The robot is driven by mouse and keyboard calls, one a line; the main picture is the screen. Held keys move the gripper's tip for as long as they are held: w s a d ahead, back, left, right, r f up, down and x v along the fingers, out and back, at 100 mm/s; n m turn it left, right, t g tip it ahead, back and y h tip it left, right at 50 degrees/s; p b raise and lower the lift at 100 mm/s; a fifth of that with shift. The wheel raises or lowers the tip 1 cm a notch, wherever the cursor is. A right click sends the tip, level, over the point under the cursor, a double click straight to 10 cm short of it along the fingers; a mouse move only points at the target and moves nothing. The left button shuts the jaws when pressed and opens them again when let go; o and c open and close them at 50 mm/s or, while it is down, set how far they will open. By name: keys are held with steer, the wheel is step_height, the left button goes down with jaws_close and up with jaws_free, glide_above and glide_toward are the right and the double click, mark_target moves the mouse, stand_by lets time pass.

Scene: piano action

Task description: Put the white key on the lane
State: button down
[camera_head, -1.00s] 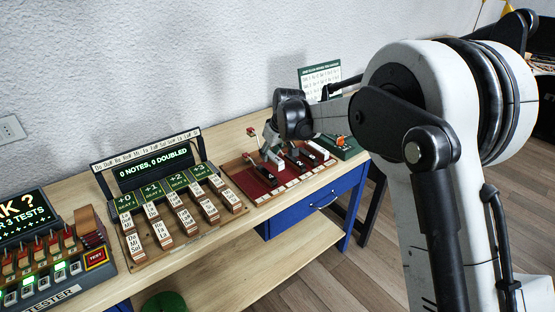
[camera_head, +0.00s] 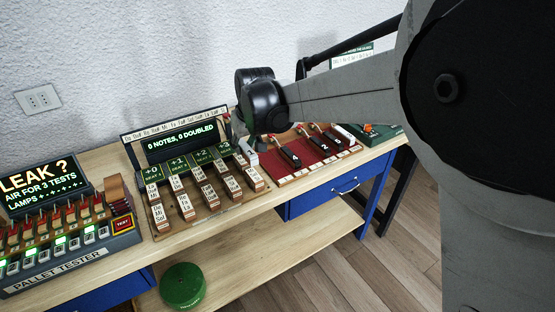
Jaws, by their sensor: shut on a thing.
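My gripper (camera_head: 250,146) is at the left edge of the red board, beside the rack of note blocks. Its fingers are small and partly hidden by my dark wrist. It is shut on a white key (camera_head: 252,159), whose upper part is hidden. The red board (camera_head: 285,177) has pale squares along its front edge. A black key (camera_head: 290,156) and another marked 2 (camera_head: 321,144) lie on it. Another white key (camera_head: 343,134) is at its right end. I cannot tell which strip is the lane.
The note rack (camera_head: 190,228) stands left of the red board, with a display (camera_head: 180,140) reading "0 NOTES, 0 DOUBLED". The pallet tester (camera_head: 70,250) is at far left. A green box (camera_head: 375,131) stands right of the board. A green round object (camera_head: 183,285) sits below.

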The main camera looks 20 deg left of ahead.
glide_above(270, 163)
steer(key=d, duration=0.1)
steer(key=f, duration=0.7)
steer(key=shift+s+d, duration=0.15)
steer(key=shift+s, duration=0.2)
steer(key=shift+f, duration=1.95)
steer(key=shift+f, duration=0.15)
steer(key=c, duration=1.5)
jaws_free()
steer(key=shift+c, duration=0.2)
steer(key=v, duration=1.2)
